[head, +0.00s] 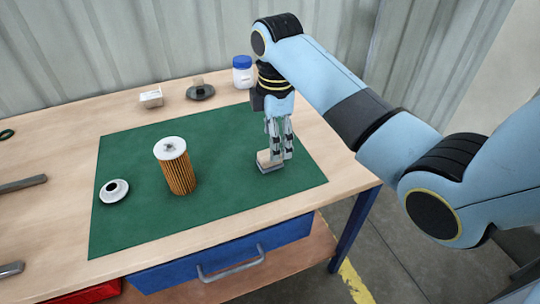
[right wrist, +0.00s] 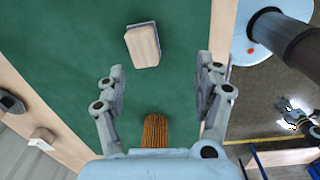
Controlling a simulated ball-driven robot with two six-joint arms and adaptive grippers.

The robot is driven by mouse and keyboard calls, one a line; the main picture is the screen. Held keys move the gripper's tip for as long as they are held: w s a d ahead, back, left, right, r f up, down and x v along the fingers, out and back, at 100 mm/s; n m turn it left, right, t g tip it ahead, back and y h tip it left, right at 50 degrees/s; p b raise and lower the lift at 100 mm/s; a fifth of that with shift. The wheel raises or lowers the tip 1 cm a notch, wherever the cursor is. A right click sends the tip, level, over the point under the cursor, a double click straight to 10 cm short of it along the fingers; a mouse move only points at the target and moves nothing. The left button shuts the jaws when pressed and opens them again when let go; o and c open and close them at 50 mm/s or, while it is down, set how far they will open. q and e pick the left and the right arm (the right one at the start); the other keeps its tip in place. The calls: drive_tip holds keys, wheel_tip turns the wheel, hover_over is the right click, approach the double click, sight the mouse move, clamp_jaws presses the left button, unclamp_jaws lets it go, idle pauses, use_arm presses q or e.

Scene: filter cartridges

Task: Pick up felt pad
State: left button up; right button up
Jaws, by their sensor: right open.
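The felt pad (head: 270,161) looks like a small block with a pale wood-coloured top and a grey layer below. It lies on the right part of the green mat (head: 225,195). My right gripper (head: 279,153) points down at it, close above or beside it; the exact gap is unclear in the head view. In the right wrist view the pad (right wrist: 142,46) lies beyond the fingertips, ahead of the space between the fingers. The right gripper (right wrist: 160,80) is open, with nothing between its fingers. My left gripper is not in view.
A pleated orange filter cartridge (head: 178,172) stands on the mat, with a white round cap (head: 114,190) to its left. Behind the mat are a small pale tray (head: 151,97), a dark disc (head: 200,92) and a blue-lidded jar (head: 242,74). Tools lie at the left.

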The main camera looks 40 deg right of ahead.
drive_tip(key=shift+w+r+n, duration=0.5)
drive_tip(key=shift+w+r, duration=0.35)
drive_tip(key=shift+w, duration=0.1)
drive_tip(key=shift+w+n, duration=0.2)
drive_tip(key=shift+n, duration=0.1)
wheel_tip(320, 180, down, 5)
drive_tip(key=shift+d+r, duration=0.1)
drive_tip(key=f, duration=0.5)
drive_tip(key=shift+w+d+f+b, duration=0.2)
drive_tip(key=shift+w+d+b, duration=0.05)
drive_tip(key=shift+b, duration=0.1)
drive_tip(key=c, duration=1.2)
drive_tip(key=shift+c, duration=0.2)
wheel_tip(320, 180, up, 4)
drive_tip(key=shift+r+p, duration=0.25)
drive_tip(key=shift+p, duration=0.05)
drive_tip(key=s+d+r, duration=0.2)
drive_tip(key=s+r, duration=0.1)
drive_tip(key=s, duration=0.2)
drive_tip(key=s+d+r+p, duration=0.1)
drive_tip(key=s+d+r, duration=0.1)
drive_tip(key=s, duration=0.4)
drive_tip(key=shift+d+r, duration=0.15)
drive_tip(key=shift+r, duration=0.6)
